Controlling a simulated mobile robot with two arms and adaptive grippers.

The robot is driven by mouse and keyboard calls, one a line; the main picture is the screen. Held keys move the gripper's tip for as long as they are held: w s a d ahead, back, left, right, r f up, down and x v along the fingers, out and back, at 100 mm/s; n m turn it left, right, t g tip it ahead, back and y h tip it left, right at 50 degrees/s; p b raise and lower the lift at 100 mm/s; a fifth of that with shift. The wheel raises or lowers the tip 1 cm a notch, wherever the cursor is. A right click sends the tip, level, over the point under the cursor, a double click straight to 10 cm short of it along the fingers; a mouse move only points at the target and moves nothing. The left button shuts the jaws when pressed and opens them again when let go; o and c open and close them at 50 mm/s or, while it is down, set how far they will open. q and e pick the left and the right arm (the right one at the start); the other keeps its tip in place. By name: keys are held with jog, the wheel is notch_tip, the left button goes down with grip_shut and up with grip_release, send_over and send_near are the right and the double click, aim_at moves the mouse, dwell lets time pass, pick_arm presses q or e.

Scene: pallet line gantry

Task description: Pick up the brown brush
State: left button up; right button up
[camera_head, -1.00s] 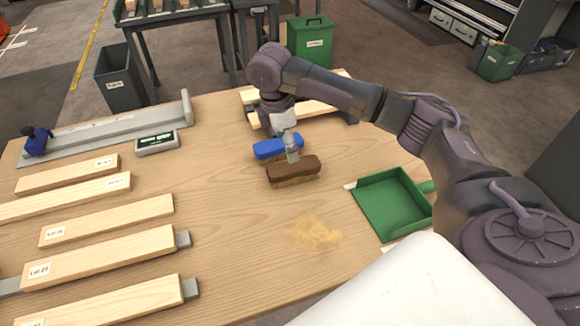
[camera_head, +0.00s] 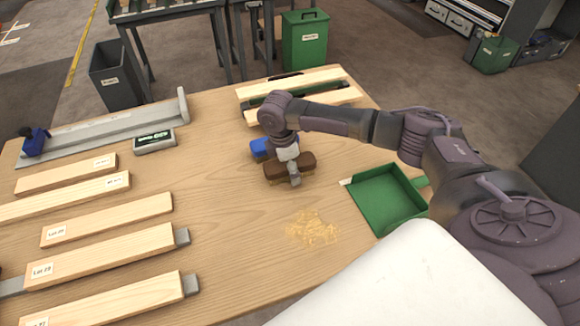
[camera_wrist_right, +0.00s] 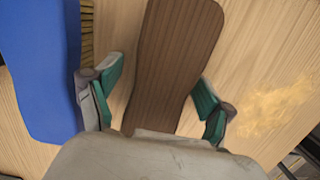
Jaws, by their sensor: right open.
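The brown brush (camera_head: 304,161) lies on the wooden table near its middle, partly hidden by my right gripper (camera_head: 293,178) in the head view. In the right wrist view the brown brush (camera_wrist_right: 178,62) lies between the two green-padded fingers of my right gripper (camera_wrist_right: 158,92). The fingers are open, with a gap on each side of the brush. A blue brush (camera_head: 261,148) lies just behind the brown one, and it also shows at the left of the wrist view (camera_wrist_right: 40,62), beside the left finger. My left gripper is not in view.
A green dustpan (camera_head: 388,199) lies to the right and a patch of sawdust (camera_head: 313,229) in front. Wooden boards (camera_head: 108,249) lie at the left, with a grey level-like device (camera_head: 154,141) behind. Other boards (camera_head: 295,82) lie at the back.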

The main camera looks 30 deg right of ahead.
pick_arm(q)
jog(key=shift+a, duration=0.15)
pick_arm(e)
jog(key=c, duration=0.6)
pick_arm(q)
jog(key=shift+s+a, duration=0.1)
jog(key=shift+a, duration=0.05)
pick_arm(e)
jog(key=c, duration=0.8)
jog(key=shift+o, duration=0.2)
jog(key=shift+r, duration=0.1)
jog(key=shift+r, duration=0.45)
notch_tip(320, 180, up, 2)
jog(key=shift+w+r+b, duration=0.1)
jog(key=shift+r+b, duration=0.15)
jog(key=shift+b, duration=0.2)
pick_arm(q)
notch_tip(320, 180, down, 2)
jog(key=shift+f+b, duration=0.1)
jog(key=shift+b, duration=0.5)
pick_arm(e)
jog(key=s+d+r, duration=0.1)
jog(key=s+r, duration=0.6)
jog(key=s, duration=0.4)
jog(key=shift+s+d+r, duration=0.25)
jog(key=shift+s, duration=0.15)
